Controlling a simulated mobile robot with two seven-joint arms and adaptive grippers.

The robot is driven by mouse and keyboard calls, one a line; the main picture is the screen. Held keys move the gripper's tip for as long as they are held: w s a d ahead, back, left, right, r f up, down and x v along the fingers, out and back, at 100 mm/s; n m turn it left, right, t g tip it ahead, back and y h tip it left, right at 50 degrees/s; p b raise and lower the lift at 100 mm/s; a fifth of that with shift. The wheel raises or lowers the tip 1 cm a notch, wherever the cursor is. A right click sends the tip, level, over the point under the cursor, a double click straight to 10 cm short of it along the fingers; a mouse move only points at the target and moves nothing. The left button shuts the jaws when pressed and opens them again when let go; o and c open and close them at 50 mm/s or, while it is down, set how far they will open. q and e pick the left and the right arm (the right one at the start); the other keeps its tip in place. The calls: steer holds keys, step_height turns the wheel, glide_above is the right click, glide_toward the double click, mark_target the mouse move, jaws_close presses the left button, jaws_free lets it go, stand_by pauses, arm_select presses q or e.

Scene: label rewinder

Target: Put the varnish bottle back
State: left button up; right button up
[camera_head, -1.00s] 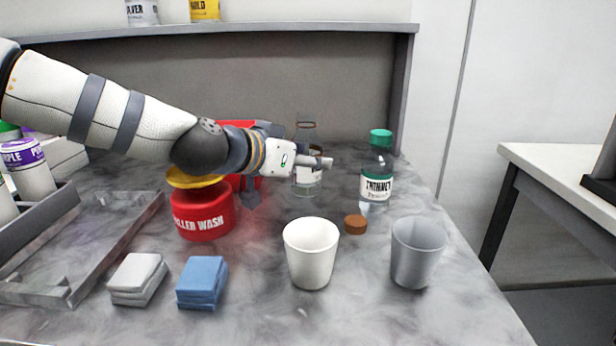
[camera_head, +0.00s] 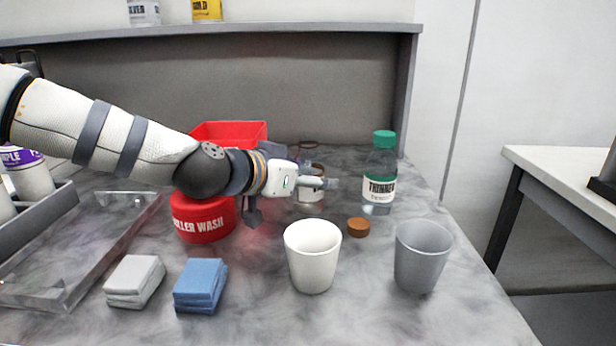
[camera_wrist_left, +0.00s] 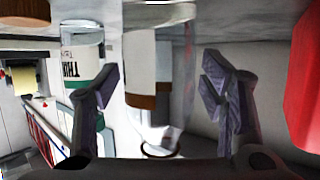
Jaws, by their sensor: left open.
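The varnish bottle (camera_head: 311,196), clear glass with a white label and a brown rim, stands uncapped on the marble table, behind the white cup. My left gripper (camera_head: 322,183) is in front of it and hides its middle. In the left wrist view, which is upside down, the bottle (camera_wrist_left: 150,75) lies between the two open fingers (camera_wrist_left: 160,90), with no clear contact. Its label text cannot be read. A brown cap (camera_head: 358,227) lies on the table to its right. My right gripper is not in view.
A thinner bottle (camera_head: 380,172) with a green cap stands to the right. A white cup (camera_head: 312,255) and a grey cup (camera_head: 422,256) stand in front. A red roller wash can (camera_head: 203,222), a red bin (camera_head: 230,132), cloths (camera_head: 201,285) and a clear tray (camera_head: 65,285) are left.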

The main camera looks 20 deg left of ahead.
arm_select(q)
steer(key=p+v, duration=0.3)
steer(key=v, duration=0.9)
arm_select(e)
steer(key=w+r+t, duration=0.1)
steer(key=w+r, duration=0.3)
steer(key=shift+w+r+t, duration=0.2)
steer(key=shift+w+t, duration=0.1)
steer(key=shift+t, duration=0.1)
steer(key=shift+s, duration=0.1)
